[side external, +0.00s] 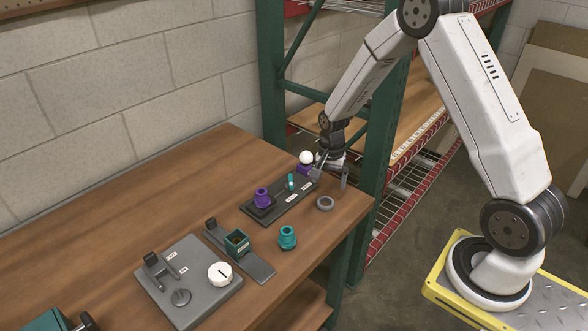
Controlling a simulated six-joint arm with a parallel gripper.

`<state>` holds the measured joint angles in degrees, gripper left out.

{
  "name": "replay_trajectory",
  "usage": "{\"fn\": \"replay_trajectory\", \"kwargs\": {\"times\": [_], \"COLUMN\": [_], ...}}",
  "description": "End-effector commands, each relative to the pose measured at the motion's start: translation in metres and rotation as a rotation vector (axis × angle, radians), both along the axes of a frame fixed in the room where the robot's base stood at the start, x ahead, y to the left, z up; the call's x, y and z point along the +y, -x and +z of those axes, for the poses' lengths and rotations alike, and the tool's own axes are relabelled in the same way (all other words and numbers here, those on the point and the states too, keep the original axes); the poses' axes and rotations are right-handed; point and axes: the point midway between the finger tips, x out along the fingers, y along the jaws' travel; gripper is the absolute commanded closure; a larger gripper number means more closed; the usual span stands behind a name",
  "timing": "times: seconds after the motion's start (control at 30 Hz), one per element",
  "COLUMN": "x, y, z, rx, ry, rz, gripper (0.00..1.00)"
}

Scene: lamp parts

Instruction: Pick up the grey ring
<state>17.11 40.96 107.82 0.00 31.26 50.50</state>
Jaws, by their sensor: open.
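The grey ring (325,203) lies flat on the wooden table near its right front edge. My gripper (330,181) is open above and a little behind the ring, with its fingers pointing down. One finger shows at the right, close above the table's edge. The ring appears apart from the fingers, and nothing shows between them. The exact height of the fingers over the table is hard to tell from this view.
A dark tray (262,217) beside the ring bears purple and teal parts and a white ball (306,157). A teal part (287,238) stands nearer. A grey plate (170,305) with a white knob (220,273) lies left. A green shelf post (385,130) rises behind my gripper.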

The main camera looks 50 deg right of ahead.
Motion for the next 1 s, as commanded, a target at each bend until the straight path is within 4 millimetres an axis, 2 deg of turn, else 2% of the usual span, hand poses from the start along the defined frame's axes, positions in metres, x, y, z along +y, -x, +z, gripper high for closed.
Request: {"fn": "replay_trajectory", "kwargs": {"times": [0.17, 0.53, 0.87, 1.0], "x": [0.000, 0.000, 0.001, 0.001], "y": [0.000, 0.000, -0.001, -0.001], "z": [-0.002, -0.025, -0.030, -0.041], "rx": [0.001, 0.000, 0.000, 0.001], "ry": [-0.001, 0.000, 0.000, -0.001], "rz": [-0.001, 0.001, 0.002, 0.002], "gripper": [0.00, 0.00, 0.00, 0.00]}}
